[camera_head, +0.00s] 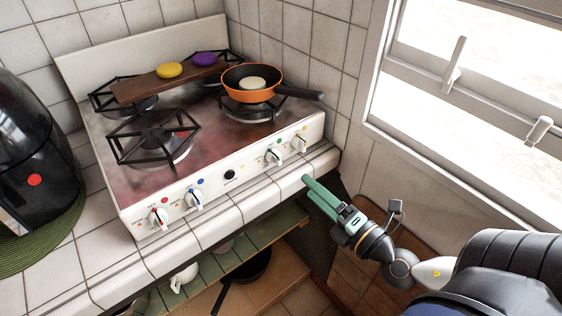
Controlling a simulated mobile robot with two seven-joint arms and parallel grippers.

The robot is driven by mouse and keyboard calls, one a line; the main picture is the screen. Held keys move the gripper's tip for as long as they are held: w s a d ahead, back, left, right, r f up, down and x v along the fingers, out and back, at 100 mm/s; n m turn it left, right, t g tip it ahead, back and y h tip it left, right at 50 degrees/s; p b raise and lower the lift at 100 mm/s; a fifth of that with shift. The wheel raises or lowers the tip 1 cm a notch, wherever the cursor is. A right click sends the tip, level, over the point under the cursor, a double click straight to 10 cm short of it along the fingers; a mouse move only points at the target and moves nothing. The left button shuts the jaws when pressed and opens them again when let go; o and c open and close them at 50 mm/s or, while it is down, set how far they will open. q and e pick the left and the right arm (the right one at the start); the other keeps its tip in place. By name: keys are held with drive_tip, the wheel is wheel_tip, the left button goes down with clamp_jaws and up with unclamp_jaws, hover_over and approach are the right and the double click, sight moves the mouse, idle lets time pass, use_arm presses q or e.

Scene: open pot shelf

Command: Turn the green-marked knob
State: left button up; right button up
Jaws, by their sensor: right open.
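The green-marked knob (274,157) is a white knob on the stove's front panel, right of the black button, with a green dot above it. My right gripper (309,185) comes in from the lower right. Its green fingers are open and point up and left toward the panel. The fingertips are near the tiled counter edge, below and right of the knob, and apart from it. Nothing shows between the fingers. My left gripper is not in view.
Red-marked (158,218), blue-marked (195,201) and yellow-marked (299,143) knobs share the panel. An orange pan (251,91) stands on the stove (205,130), its handle reaching right. A wooden board (140,88) carries yellow and purple items. A black appliance (32,145) stands left.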

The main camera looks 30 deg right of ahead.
sight(280, 161)
drive_tip(key=shift+w+a, duration=0.15)
drive_tip(key=shift+w, duration=1.75)
drive_tip(key=shift+w+a, duration=0.15)
drive_tip(key=shift+w, duration=1.75)
drive_tip(key=shift+w+a, duration=0.15)
drive_tip(key=shift+w, duration=1.75)
drive_tip(key=shift+c, duration=0.3)
clamp_jaws()
